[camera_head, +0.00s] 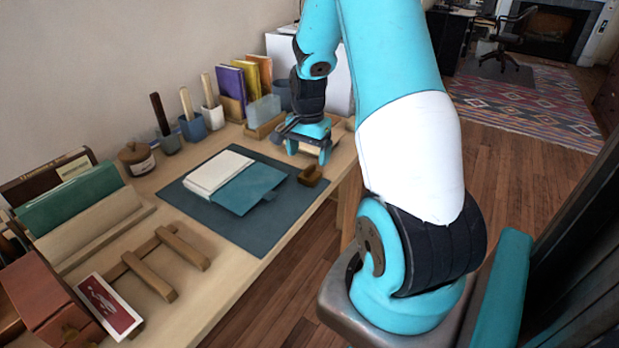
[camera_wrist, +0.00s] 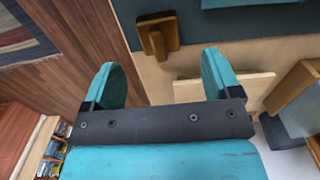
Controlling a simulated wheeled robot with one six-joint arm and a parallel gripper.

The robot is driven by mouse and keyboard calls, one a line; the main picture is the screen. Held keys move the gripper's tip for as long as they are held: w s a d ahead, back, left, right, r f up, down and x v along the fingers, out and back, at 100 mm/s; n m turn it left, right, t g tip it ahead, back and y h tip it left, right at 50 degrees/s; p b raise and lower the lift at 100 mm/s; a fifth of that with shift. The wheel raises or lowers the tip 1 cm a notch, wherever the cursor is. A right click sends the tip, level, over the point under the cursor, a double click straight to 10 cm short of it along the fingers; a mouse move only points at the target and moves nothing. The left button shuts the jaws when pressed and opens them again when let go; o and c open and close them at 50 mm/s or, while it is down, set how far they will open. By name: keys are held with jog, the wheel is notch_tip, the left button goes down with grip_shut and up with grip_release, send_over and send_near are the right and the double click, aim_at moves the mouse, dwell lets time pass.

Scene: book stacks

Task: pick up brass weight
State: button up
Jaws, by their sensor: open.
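A small brown, golden-toned block with a raised grip (camera_head: 311,175) sits at the right corner of the dark desk mat (camera_head: 262,228); it may be the brass weight, but I cannot tell its material. It also shows near the top of the wrist view (camera_wrist: 158,38), beyond my fingertips. My gripper (camera_head: 309,153) is open and empty above the desk's right edge, just behind the block and apart from it. In the wrist view my two fingers (camera_wrist: 160,75) are spread wide. A pale wooden board (camera_wrist: 232,88) lies partly behind the right finger.
An open notebook with a teal cover (camera_head: 250,187) lies on the mat. Pen cups (camera_head: 192,127), upright books (camera_head: 231,83) and a lidded jar (camera_head: 136,158) line the back. A wooden rack (camera_head: 150,275) stands at front left. Wooden floor lies beyond the desk edge.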

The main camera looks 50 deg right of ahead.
aim_at(310, 167)
notch_tip(310, 167, down, 7)
jog(key=shift+d+r, duration=0.15)
dwell(0.4)
jog(key=c, duration=1.1)
jog(key=shift+c, duration=0.9)
jog(key=shift+r, duration=0.15)
